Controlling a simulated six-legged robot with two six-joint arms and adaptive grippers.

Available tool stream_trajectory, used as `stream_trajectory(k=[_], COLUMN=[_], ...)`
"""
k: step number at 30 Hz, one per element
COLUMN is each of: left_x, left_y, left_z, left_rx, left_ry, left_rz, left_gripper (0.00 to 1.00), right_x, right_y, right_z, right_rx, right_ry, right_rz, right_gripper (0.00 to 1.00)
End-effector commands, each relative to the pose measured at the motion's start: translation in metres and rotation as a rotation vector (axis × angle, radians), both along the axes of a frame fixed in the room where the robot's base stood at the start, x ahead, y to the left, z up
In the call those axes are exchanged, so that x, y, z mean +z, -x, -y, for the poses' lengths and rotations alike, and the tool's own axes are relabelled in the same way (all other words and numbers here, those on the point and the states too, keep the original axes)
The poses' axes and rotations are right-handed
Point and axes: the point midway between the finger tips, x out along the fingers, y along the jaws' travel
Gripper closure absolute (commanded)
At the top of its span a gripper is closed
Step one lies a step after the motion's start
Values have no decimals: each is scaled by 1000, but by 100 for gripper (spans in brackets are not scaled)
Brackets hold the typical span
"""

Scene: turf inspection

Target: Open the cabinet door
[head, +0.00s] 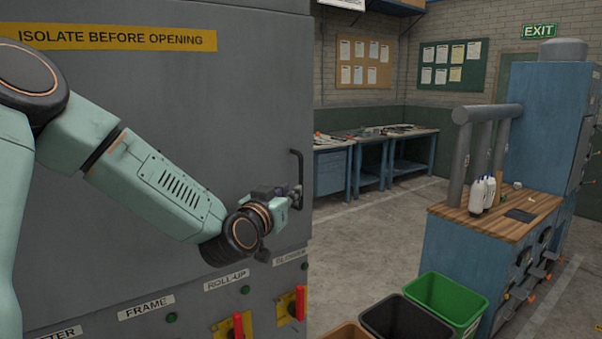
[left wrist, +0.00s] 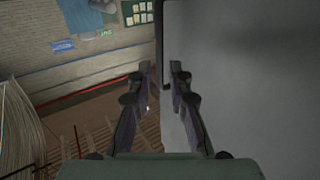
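The grey cabinet door (head: 215,110) fills the left of the head view, under a yellow sign reading "ISOLATE BEFORE OPENING". Its dark bar handle (head: 299,166) stands upright near the door's right edge. My left gripper (head: 292,194) is at the handle's lower part. In the left wrist view the two fingers (left wrist: 162,73) are apart, with the dark handle (left wrist: 161,45) showing between and beyond them. I cannot tell whether a finger touches it. The door's grey face (left wrist: 250,70) is on the right there. My right gripper is not in view.
Below the door is a panel with red levers (head: 300,303) and green buttons. A green bin (head: 445,300) and a black bin (head: 395,318) stand to the right, before a blue workbench (head: 465,255). Open floor (head: 365,235) lies between the cabinet and the bench.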

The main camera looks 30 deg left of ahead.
Motion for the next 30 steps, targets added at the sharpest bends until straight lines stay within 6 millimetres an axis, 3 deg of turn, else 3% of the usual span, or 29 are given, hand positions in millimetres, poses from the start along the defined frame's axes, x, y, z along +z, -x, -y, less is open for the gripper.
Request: stream_trajectory(k=[15, 21, 30], left_x=[-1, -2, -3], left_y=[-67, -78, -79], left_z=[-14, -16, -16], left_rx=[0, -1, -1], left_ry=[-3, -1, 0], left_rz=[-2, -1, -2], left_gripper=[81, 81, 81], right_x=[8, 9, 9], right_y=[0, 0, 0], right_z=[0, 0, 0], right_rx=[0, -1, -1], right_ry=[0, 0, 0], right_rz=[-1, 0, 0], right_gripper=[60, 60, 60])
